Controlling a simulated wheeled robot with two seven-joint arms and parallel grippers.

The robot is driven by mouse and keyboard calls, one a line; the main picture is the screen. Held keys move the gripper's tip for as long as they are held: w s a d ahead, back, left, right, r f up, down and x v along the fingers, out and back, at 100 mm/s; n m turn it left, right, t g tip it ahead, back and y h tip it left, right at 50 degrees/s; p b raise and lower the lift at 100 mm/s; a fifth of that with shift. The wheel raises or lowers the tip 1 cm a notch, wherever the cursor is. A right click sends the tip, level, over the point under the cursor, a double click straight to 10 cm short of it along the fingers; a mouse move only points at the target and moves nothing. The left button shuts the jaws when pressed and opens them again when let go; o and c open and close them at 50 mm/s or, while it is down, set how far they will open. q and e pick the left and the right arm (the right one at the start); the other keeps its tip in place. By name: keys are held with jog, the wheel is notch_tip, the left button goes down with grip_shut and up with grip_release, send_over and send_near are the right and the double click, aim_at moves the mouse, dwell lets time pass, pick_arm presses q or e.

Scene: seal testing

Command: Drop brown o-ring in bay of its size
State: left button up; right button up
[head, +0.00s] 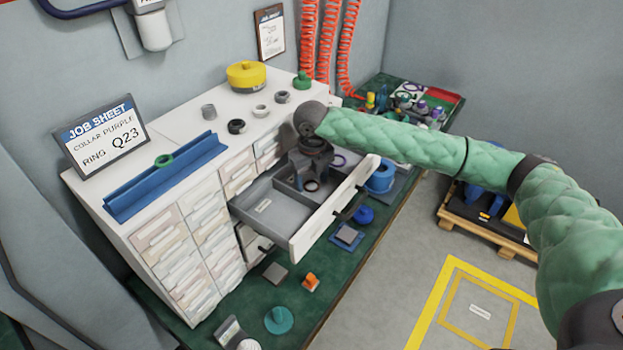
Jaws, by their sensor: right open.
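An open drawer (297,243) juts from the white cabinet and is split into bays by grey dividers. A small dark reddish-brown ring (312,186) lies in a middle bay, just below my right gripper (308,182). A purple ring (338,160) lies in the bay farther right. My right gripper points down over the drawer; it is open, with the brown ring below its fingers and apparently free of them. The gripper and wrist hide part of the bays. The near-left bay holds only a pale label (263,205). My left gripper is not in view.
The white cabinet top (190,118) carries a blue V-shaped rail (167,177) with a green ring (163,160), several collars and a yellow round part (246,75). A job sheet (101,135) reads "collar purple, ring Q23". Loose parts lie on the green bench below the drawer.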

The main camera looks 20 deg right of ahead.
jog(key=shift+r, duration=0.15)
notch_tip(320, 180, up, 5)
jog(key=shift+r+b, duration=0.2)
jog(key=shift+b, duration=0.6)
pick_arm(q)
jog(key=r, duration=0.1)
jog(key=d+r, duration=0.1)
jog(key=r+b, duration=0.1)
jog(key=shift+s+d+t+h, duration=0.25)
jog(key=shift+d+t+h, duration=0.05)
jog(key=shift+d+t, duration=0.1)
pick_arm(e)
notch_tip(320, 180, up, 7)
jog(key=shift+r, duration=0.2)
